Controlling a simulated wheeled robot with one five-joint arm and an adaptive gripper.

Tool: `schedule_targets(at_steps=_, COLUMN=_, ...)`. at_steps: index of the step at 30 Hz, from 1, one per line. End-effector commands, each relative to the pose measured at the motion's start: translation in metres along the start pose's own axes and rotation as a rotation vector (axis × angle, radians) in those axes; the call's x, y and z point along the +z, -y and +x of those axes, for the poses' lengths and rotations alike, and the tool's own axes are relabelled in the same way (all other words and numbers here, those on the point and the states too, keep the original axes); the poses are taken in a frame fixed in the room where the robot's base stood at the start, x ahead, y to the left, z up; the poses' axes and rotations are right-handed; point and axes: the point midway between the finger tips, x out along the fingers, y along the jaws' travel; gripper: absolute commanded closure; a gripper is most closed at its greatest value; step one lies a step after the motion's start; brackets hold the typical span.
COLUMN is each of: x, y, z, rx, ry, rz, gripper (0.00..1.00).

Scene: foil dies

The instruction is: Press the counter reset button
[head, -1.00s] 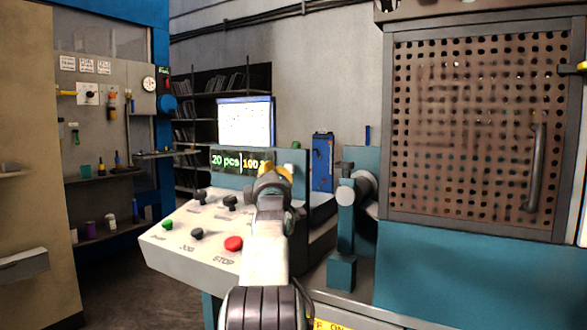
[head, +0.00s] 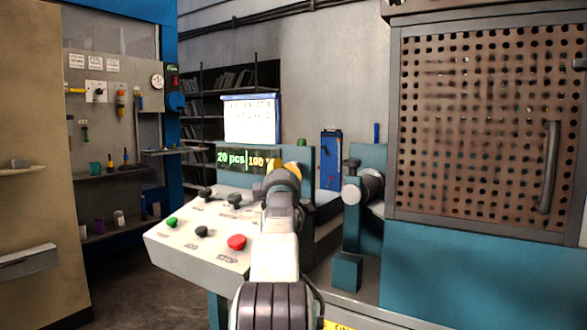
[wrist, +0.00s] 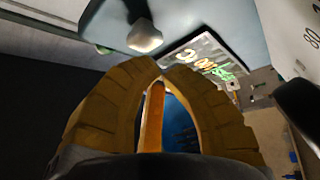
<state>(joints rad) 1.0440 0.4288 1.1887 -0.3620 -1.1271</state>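The control console (head: 165,246) has a sloped pale panel with several black knobs, a green button (head: 171,222) and a red STOP button (head: 237,242). Its upright display (head: 238,160) reads "20 pcs" in green beside yellow digits. My gripper (head: 292,166) is in front of the display's right end and hides what lies behind it. In the wrist view, its yellow-brown fingers (wrist: 161,70) meet at the tips, with an orange strip between them that I cannot identify. A pale rounded button (wrist: 145,36) is just beyond the tips, apart from them, near the display (wrist: 205,60). No reset label is readable.
A white screen (head: 250,120) stands behind the console. A teal machine with a perforated door (head: 470,130) fills the right. A teal post with a grey round fitting (head: 368,187) stands right of my arm. A tool board (head: 100,120) is at left, with open floor before it.

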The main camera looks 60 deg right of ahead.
Motion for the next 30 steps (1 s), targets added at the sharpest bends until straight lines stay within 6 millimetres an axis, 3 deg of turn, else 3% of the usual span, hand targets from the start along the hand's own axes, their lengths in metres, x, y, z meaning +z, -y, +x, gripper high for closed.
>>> schedule_targets(at_steps=30, x=0.0033, y=-0.0002, z=0.0055, rx=0.002, ry=0.004, rz=0.000, gripper=1.00)
